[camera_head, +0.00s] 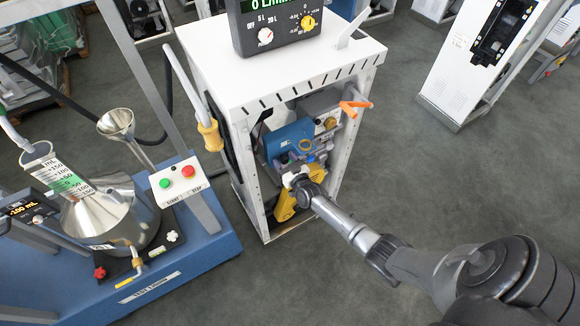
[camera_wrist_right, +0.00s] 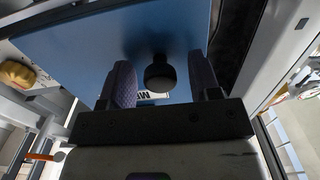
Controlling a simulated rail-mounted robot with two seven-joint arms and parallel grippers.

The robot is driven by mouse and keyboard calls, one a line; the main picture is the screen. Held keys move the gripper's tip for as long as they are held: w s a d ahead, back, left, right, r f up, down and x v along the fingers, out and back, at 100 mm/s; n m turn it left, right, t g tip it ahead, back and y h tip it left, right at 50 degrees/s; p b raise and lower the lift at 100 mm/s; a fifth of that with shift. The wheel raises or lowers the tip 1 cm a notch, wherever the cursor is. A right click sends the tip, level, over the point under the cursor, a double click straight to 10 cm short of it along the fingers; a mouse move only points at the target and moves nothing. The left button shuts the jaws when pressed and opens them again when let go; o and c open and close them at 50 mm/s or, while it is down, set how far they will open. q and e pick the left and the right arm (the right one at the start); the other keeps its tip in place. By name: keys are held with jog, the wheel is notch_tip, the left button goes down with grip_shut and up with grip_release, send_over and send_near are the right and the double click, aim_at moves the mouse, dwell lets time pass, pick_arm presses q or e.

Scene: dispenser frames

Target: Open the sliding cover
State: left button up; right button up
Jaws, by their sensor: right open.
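The sliding cover appears to be the blue panel (camera_head: 286,138) inside the open front of the white dispenser cabinet. In the right wrist view the blue panel (camera_wrist_right: 105,48) fills the upper middle and has a round black knob (camera_wrist_right: 160,74) on it. My right gripper (camera_wrist_right: 163,82) reaches into the cabinet, its two fingers apart, one on each side of the knob. A gap shows between the knob and each finger. A white label beneath the knob is partly hidden. In the head view the fingers are hard to make out. My left gripper is not in view.
The white cabinet (camera_head: 262,68) has side posts close to my right arm. An orange handle (camera_head: 355,107) sticks out at its upper right, and yellow parts (camera_head: 284,207) sit low inside. A blue bench (camera_head: 205,240) with a steel vessel stands left.

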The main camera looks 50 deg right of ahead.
jog(key=shift+s+a, duration=0.15)
jog(key=shift+s, duration=0.3)
jog(key=p+v, duration=0.2)
jog(key=v, duration=1)
jog(key=shift+s, duration=0.35)
